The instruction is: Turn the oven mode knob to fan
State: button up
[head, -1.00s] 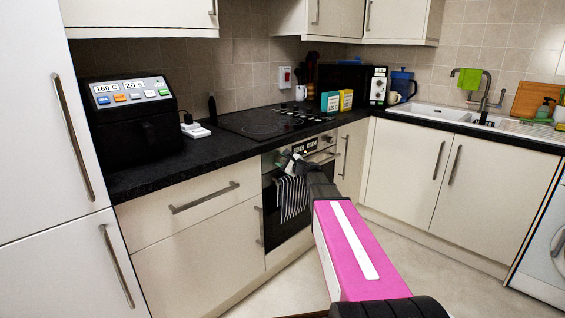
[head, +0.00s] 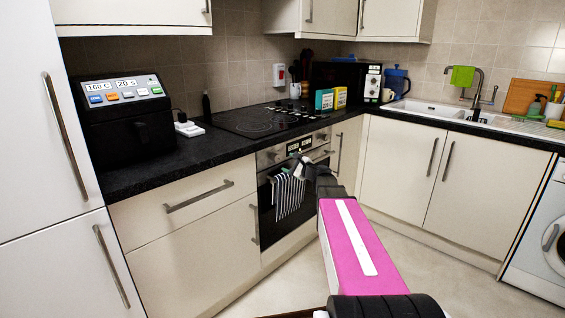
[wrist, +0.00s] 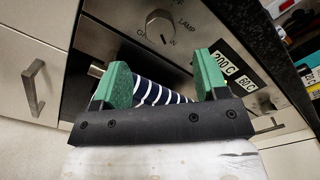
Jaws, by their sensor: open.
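The oven (head: 266,214) is built in under the hob, with a steel control panel (head: 272,156) along its top. In the wrist view a round metal knob (wrist: 160,23) sits on this panel, with lettering around it; "LAMP" is readable, the rest is partly cut off. My gripper (wrist: 162,72) is open, its green fingers apart and empty. In the picture the knob lies beyond the fingertips, between their lines, and does not touch them. In the head view my gripper (head: 300,162) is in front of the oven's upper part and hides some of it.
A striped towel (head: 288,194) hangs on the oven door and shows behind my fingers in the wrist view (wrist: 158,93). Displays reading "200 C" and "60 C" (wrist: 236,74) are right of the fingers. The black worktop (head: 150,178) overhangs above. Open floor lies in front.

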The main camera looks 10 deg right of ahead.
jog(key=shift+v, duration=1.35)
jog(key=s+a+f+n+g+h, duration=0.1)
jog(key=s+a+f+n+g, duration=0.4)
jog(key=s+f, duration=0.2)
jog(key=s+a+f+n+g+h, duration=0.1)
jog(key=s+a+f+n+g, duration=0.3)
jog(key=s+a+f+n, duration=0.25)
jog(key=s+d+f+n+g+h, duration=0.2)
jog(key=s+f+n+h, duration=0.2)
jog(key=s, duration=0.3)
jog(key=s+d+f+n+g+h, duration=0.3)
jog(key=s+f, duration=0.3)
jog(key=s, duration=0.2)
jog(key=shift+n+g+h, duration=0.3)
jog(key=shift+n+h, duration=0.15)
jog(key=shift+h, duration=0.35)
jog(key=shift+s+d, duration=0.1)
